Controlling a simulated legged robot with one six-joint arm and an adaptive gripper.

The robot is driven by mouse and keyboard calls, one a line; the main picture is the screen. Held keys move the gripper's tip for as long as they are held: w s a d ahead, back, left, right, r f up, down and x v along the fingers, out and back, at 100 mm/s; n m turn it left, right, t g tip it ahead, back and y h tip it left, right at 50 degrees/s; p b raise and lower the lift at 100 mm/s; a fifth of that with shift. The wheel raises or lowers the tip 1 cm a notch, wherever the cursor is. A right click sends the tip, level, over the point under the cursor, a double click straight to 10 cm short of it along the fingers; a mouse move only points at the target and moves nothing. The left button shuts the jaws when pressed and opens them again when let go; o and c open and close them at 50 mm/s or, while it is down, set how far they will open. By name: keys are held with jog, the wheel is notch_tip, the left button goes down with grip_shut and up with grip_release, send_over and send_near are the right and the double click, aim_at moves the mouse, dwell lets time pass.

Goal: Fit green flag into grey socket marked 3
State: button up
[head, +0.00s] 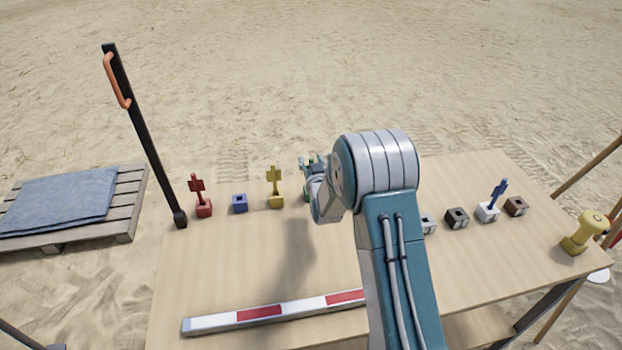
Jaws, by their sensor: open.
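My gripper (311,164) is at the far side of the table, left of my arm's elbow, and its jaws are open. A small green piece (307,195) shows just below it, mostly covered by my wrist; it may be the green flag or its base, and I cannot tell which. Whether the jaws are around the flag is hidden. A light grey socket block (429,224) stands right of my arm, which partly hides it. A white-grey block (487,212) further right holds a tilted blue flag (498,190). No number marks are readable.
On the table (215,285) stand a red flag in a red block (204,208), an empty blue block (240,203), a yellow flag in a yellow block (276,200), a dark block (456,218) and a brown block (516,206). A red-white bar (205,325) lies in front.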

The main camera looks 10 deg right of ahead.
grip_shut()
jog(key=shift+r, duration=0.15)
